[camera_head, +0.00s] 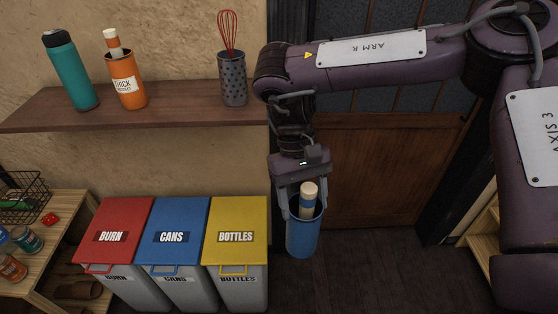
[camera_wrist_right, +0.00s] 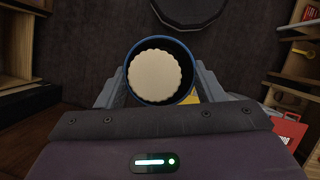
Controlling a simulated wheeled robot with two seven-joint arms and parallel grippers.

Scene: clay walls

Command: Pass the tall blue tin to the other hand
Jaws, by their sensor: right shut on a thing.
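The tall blue tin (camera_head: 302,241) hangs upright in the air in the head view, with a cream-topped stick with a blue band (camera_head: 309,196) standing in it. My right gripper (camera_head: 305,207) points down and is shut on the tin near its rim, one finger on each side. In the right wrist view the tin's dark blue rim (camera_wrist_right: 192,97) shows between the fingers (camera_wrist_right: 160,88), and the stick's round scalloped cream end (camera_wrist_right: 155,76) fills much of its mouth. My left gripper is not in view.
Three lidded bins, red (camera_head: 118,220), blue (camera_head: 176,220) and yellow (camera_head: 238,218), stand left of the tin. A wooden shelf (camera_head: 180,108) above holds a teal bottle (camera_head: 70,75), an orange tin (camera_head: 126,84) and a grey dotted holder (camera_head: 233,82) with a red whisk. Dark floor (camera_head: 385,270) is clear at right.

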